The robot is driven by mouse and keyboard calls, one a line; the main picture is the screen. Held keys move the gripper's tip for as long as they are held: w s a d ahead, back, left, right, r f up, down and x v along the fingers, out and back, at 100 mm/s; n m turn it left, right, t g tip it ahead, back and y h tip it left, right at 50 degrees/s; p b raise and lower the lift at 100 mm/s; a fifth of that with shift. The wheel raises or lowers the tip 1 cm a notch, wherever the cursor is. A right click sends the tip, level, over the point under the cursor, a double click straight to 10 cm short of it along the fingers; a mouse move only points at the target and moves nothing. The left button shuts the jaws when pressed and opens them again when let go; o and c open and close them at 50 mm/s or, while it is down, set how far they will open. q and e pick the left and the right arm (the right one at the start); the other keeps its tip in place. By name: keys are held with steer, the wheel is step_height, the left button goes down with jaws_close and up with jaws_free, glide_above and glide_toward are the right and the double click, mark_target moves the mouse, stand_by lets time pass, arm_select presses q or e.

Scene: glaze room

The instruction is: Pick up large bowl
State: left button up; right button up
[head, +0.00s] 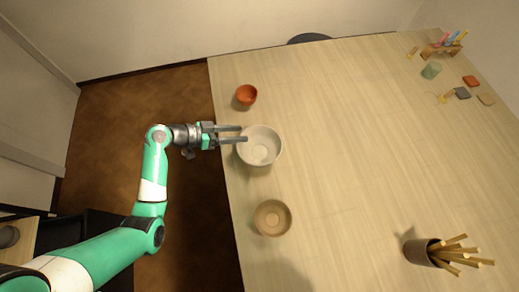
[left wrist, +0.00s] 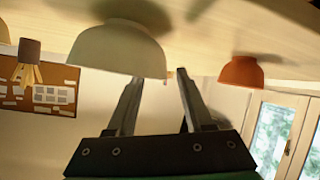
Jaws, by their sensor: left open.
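The large bowl (head: 262,143) is cream-white and stands upright near the table's left edge, between two smaller bowls. It also shows in the left wrist view (left wrist: 112,52), where the scene looks upside down. My left gripper (head: 244,134) reaches in from the left, with its fingertips at the bowl's left rim. The jaws are open and hold nothing. In the left wrist view the gripper (left wrist: 158,76) has one finger overlapping the bowl's rim and the other clear of it. I cannot tell whether they touch. My right gripper is out of view.
An orange-red bowl (head: 246,94) stands behind the large bowl, and a tan bowl (head: 272,217) stands in front. A brown pot of wooden sticks (head: 421,252) is at front right. Small coloured pieces and a tool rack (head: 440,50) are at back right. The middle of the table (head: 360,140) is clear.

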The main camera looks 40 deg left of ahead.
mark_target(246, 133)
arm_select(q)
steer(key=shift+b+x, duration=1.4)
steer(key=shift+x, duration=1.35)
steer(key=shift+r, duration=0.1)
steer(key=shift+c, duration=0.4)
jaws_close()
steer(key=shift+a, duration=0.1)
